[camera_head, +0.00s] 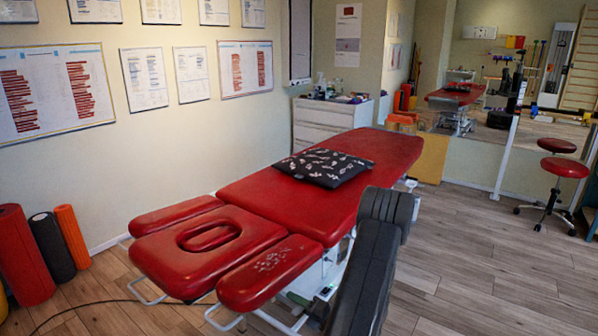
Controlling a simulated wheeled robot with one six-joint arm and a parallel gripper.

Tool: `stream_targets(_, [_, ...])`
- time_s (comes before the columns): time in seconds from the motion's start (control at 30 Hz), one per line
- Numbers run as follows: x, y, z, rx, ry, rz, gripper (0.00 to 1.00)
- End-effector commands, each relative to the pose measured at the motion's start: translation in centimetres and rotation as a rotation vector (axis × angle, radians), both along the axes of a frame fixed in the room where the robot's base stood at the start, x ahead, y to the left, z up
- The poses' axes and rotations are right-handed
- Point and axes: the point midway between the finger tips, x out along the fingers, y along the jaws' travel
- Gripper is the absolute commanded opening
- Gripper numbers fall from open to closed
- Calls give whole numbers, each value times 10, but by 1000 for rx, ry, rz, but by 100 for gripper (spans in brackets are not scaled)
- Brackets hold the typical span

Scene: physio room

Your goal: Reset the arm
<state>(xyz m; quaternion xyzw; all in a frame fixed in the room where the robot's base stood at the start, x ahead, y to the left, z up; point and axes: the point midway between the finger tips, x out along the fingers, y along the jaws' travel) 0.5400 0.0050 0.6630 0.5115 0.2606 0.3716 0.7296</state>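Dark grey links of my arm rise from the bottom edge, right of centre, in the head view. They end in a thick rounded joint in front of the right side of the red treatment table (365,150). The arm hides part of the table's right edge and its frame below. My gripper is outside the picture, so its fingers and anything in them cannot be seen.
A black patterned pillow (323,167) lies on the table. Foam rollers (52,247) stand at the left wall. A white drawer cabinet (325,118) stands behind. A red stool (564,168) stands at the right. Wooden floor (470,255) is clear right of the arm.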

Motion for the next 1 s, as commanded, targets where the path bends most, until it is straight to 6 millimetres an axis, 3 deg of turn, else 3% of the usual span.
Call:
stream_targets(0.3, [-1,0,1,-76,-104,0,34])
stream_targets(0.7, [-1,1,1,-80,-107,2,34])
stream_targets(1.0, [-18,3,-16,-111,-65,33,34])
